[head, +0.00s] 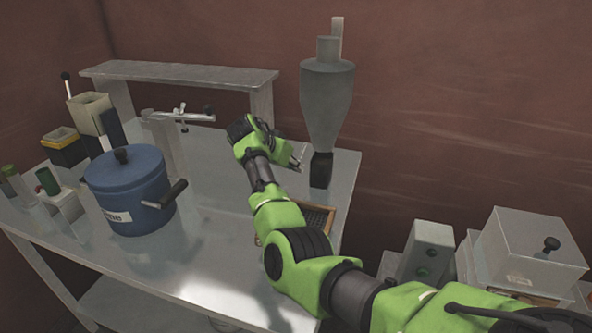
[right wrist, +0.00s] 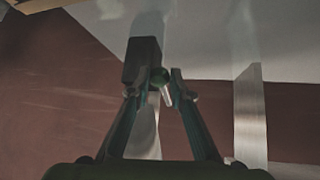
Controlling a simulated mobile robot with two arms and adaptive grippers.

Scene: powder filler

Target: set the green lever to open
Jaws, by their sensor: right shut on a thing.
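The grey hopper (head: 327,100) stands at the back of the metal table, with a dark block (head: 321,169) at its lower end. In the right wrist view that dark block (right wrist: 141,62) is beside my fingertips. My right gripper (head: 297,160) reaches to the left side of the hopper's lower end. In the right wrist view, my right gripper (right wrist: 164,80) is closed around the small lever (right wrist: 159,76), which has a dark greenish round part and a pale pin. Its exact setting is hard to tell. My left gripper is not in view.
A blue lidded pot (head: 128,192) stands on the table (head: 190,262) at the left. A metal shelf (head: 180,74) and a clamp-like fixture (head: 182,115) are behind it. A mesh tray (head: 318,217) lies partly behind my right arm. Grey boxes (head: 530,245) stand at the right.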

